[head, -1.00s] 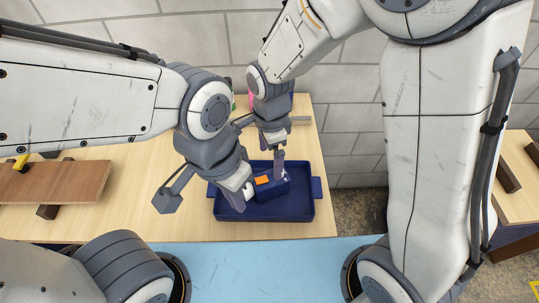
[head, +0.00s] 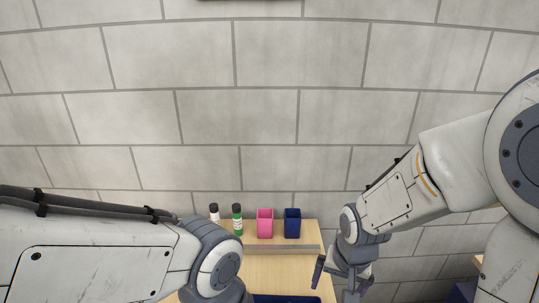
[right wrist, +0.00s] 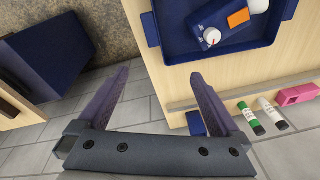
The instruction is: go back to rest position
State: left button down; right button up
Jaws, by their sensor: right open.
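My right gripper (head: 334,284) is at the lower right of the head view, beside the table's right edge. In the right wrist view its two fingers (right wrist: 160,73) stand apart with nothing between them. My left arm comes in from the left in the head view, and its gripper is below the picture. The dark blue tray (right wrist: 179,48) is at the top of the right wrist view, apart from my fingers; only its far rim (head: 287,299) shows in the head view. A blue box with an orange patch (right wrist: 211,18) lies in it.
A block wall (head: 235,110) rises behind. Tiled floor lies beside the table.

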jog(key=s+d+n, duration=0.2)
jog(key=d+n, duration=0.2)
jog(key=s+a+r+n+g, duration=0.1)
jog(key=s+a+r+n, duration=0.2)
jog(key=s+a, duration=0.3)
jog(key=s+a+r+n+g, duration=0.1)
jog(key=s+a+r+n, duration=0.2)
jog(key=s+a, duration=0.4)
jog(key=shift+s+a+n+y, duration=0.15)
jog(key=shift+a+n+y, duration=0.25)
jog(key=shift+n, duration=0.2)
